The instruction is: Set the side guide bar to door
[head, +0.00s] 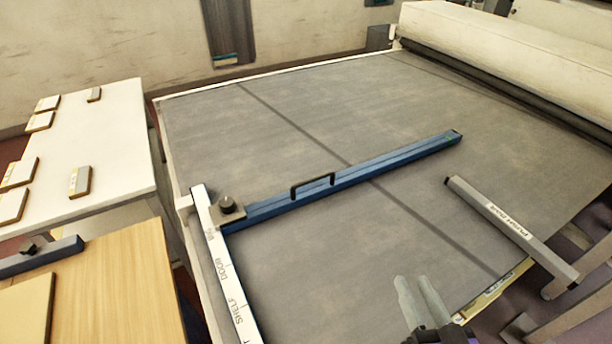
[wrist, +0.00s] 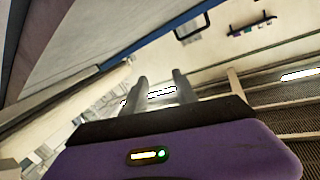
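The side guide bar (head: 350,178) is a long blue bar lying across the grey bed (head: 300,265). A black handle (head: 312,184) stands on it. At its left end a clamp with a dark knob (head: 227,204) sits on a white scale strip (head: 232,290). The strip reads "DOOR" and "SHELF"; another mark nearest the clamp is partly hidden. The clamp is beyond the "DOOR" mark, on the far side. My gripper (head: 414,281) is low at the near edge of the bed, well apart from the bar. In the wrist view its fingers (wrist: 159,77) are apart with nothing between them.
A grey bar with a white label (head: 508,222) juts over the right part of the bed. A cream roller housing (head: 500,50) spans the far right. A white table (head: 110,130) with small blocks and a wooden table (head: 125,285) stand left. The bed around the handle is clear.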

